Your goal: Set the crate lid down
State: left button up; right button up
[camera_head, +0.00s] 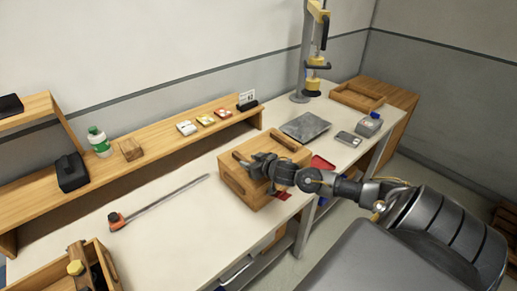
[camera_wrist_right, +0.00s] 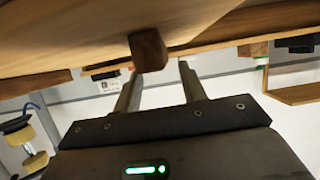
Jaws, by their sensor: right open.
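The wooden crate (camera_head: 235,186) stands on the white workbench, left of the arm's reach. Its flat wooden lid (camera_head: 283,144) lies on top and looks level; part of it is hidden by my gripper. My right gripper (camera_head: 258,166) is open, low over the lid. In the right wrist view, a wooden block like a lid handle (camera_wrist_right: 148,52) shows in line with the gap between the open fingers (camera_wrist_right: 158,90), standing on the broad wooden surface. I cannot tell whether the fingers touch it. My left gripper is not in view.
A long tool with an orange end (camera_head: 116,221) lies left. A shelf (camera_head: 160,146) runs along the back. The bench left of the crate is mostly clear.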

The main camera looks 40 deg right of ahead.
jog(key=b+v, duration=0.1)
jog(key=v, duration=0.8)
jog(key=shift+s, duration=0.35)
jog(key=shift+b+v, duration=0.3)
jog(key=shift+v, duration=0.55)
jog(key=shift+w+r, duration=0.1)
